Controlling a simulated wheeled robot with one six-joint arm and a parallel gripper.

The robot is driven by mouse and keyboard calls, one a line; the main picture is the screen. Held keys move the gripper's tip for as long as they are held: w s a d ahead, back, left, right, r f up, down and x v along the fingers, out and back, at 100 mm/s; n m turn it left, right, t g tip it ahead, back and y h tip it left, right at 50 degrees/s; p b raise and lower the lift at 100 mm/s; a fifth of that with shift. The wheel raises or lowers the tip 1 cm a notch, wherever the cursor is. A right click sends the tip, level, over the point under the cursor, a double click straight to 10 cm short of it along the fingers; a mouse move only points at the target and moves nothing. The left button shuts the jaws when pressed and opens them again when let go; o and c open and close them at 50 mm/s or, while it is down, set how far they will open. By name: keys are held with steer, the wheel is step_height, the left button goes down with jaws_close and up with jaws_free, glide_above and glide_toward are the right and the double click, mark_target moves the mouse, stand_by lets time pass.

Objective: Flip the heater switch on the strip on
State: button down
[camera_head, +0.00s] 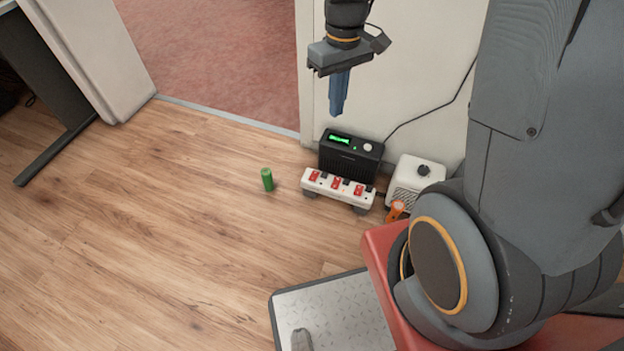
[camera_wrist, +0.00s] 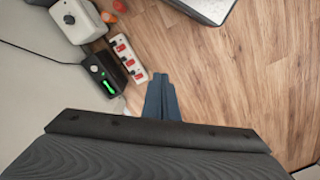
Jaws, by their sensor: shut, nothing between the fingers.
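The white strip (camera_head: 338,188) with several red switches lies near the wall, in front of a black box with a green display (camera_head: 350,153). The strip also shows in the wrist view (camera_wrist: 127,60), left of my fingers. Which switch is the heater's, and how each is set, is too small to tell. A white box with a dark knob (camera_head: 413,180), possibly the heater, stands right of the strip. My gripper (camera_head: 338,113) is shut and empty, with blue fingers pointing down, high above the black box and apart from the strip. It also shows in the wrist view (camera_wrist: 161,80).
A green cylinder (camera_head: 267,179) stands on the wooden floor left of the strip. An orange object (camera_head: 396,209) lies by the white box. A cable (camera_head: 432,113) runs along the wall. The floor at left (camera_head: 150,230) is clear.

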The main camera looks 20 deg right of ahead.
steer(key=w+f+n+b, duration=0.2)
steer(key=w+f+b, duration=0.35)
steer(key=f, duration=0.45)
steer(key=w+f+n+b, duration=0.1)
steer(key=w+f+b, duration=0.4)
steer(key=w+f, duration=0.3)
steer(key=n+b, duration=0.4)
steer(key=b, duration=0.7)
glide_above(312, 179)
steer(key=w+d, duration=0.2)
step_height(312, 179, down, 24)
steer(key=shift+a+r+g, duration=0.15)
steer(key=shift+r+g, duration=0.1)
steer(key=shift+g, duration=0.15)
steer(key=shift+s+f, duration=0.1)
steer(key=f+b, duration=0.2)
steer(key=f, duration=0.2)
steer(key=s+f+b, duration=0.1)
steer(key=f+b, duration=0.1)
steer(key=f, duration=0.3)
steer(key=a+f+b, duration=0.1)
steer(key=f+b, duration=0.1)
steer(key=f, duration=0.2)
steer(key=shift+s+f, duration=0.15)
steer(key=shift+f, duration=0.2)
steer(key=shift+a, duration=0.1)
